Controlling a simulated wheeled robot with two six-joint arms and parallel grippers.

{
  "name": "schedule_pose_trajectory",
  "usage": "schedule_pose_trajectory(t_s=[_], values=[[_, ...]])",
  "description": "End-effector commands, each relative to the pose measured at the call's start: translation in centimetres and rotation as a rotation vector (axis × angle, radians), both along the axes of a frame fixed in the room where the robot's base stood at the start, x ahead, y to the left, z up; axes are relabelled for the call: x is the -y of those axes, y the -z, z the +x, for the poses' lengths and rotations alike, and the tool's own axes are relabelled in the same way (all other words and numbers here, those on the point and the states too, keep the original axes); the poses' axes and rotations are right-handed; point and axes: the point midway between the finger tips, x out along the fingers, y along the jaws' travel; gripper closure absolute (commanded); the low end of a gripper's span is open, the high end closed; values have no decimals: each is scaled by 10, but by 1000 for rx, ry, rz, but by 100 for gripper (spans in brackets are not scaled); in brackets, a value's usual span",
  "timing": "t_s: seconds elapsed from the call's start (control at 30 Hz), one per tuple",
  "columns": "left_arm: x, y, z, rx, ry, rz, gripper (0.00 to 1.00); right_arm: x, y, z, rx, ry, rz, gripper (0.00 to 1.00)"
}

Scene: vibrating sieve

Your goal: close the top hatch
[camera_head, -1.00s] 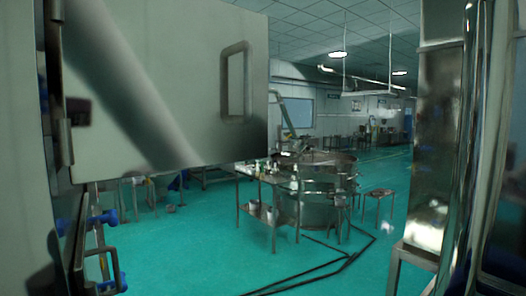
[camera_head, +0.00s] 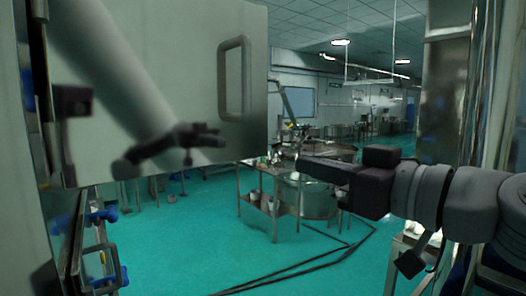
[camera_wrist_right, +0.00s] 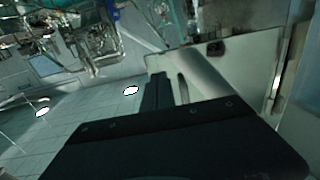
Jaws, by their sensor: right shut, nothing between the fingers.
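The top hatch (camera_head: 175,60) is a large pale metal panel at the upper left of the head view, hinged along its left edge and standing swung open. Its loop handle (camera_head: 234,80) is near its right edge. The panel mirrors my arm. My right gripper (camera_head: 308,167) is shut and empty, to the right of and below the handle, apart from the panel in the picture. In the right wrist view the dark fingers (camera_wrist_right: 157,92) show in front of the pale hatch panel (camera_wrist_right: 240,70). My left gripper is not seen.
Below the hatch is a metal frame with blue knobs (camera_head: 103,216) and a lower handle (camera_head: 104,262). A steel column (camera_head: 445,100) stands at right. A round sieve machine and table (camera_head: 262,205) stand farther back. Green floor (camera_head: 190,250) is open between.

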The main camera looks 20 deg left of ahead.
Motion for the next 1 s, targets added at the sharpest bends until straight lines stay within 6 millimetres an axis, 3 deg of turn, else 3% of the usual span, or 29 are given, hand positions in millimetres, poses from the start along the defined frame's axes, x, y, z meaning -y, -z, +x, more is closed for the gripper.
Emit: schedule_pose_trajectory(t_s=[0.1,0.5,0.7,1.0], values=[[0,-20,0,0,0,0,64,-23,-6,14,-6,-7,-1,100],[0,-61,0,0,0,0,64,-87,-4,60,-5,-1,-2,100],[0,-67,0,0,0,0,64,-100,-1,69,-3,1,0,100],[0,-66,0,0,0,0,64,-101,0,70,-1,2,0,100]])
